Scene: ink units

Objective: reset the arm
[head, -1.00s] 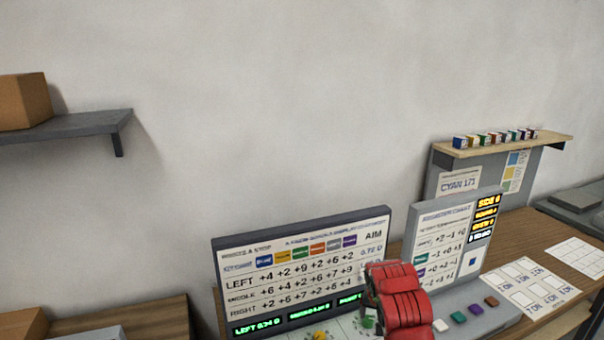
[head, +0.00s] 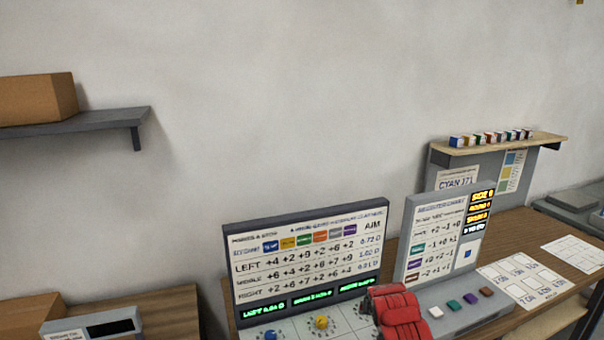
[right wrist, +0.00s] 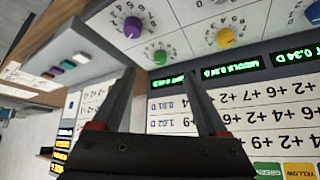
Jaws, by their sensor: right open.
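My right gripper (right wrist: 160,82) is open and empty in the right wrist view, its two dark fingers spread apart. It is in front of the dial panel and the chart board, with clear space visible between the fingertips. In the head view, a red part of my right arm (head: 403,320) shows at the bottom centre, in front of the chart board (head: 307,212). The fingers cannot be made out there. My left gripper is not in view.
The dial panel has a yellow knob (head: 322,322), a blue knob (head: 270,335), a green knob (right wrist: 160,57) and a purple knob (right wrist: 132,27). A smaller board (head: 410,235) stands to the right. A wall shelf (head: 90,121) holds a cardboard box (head: 38,98).

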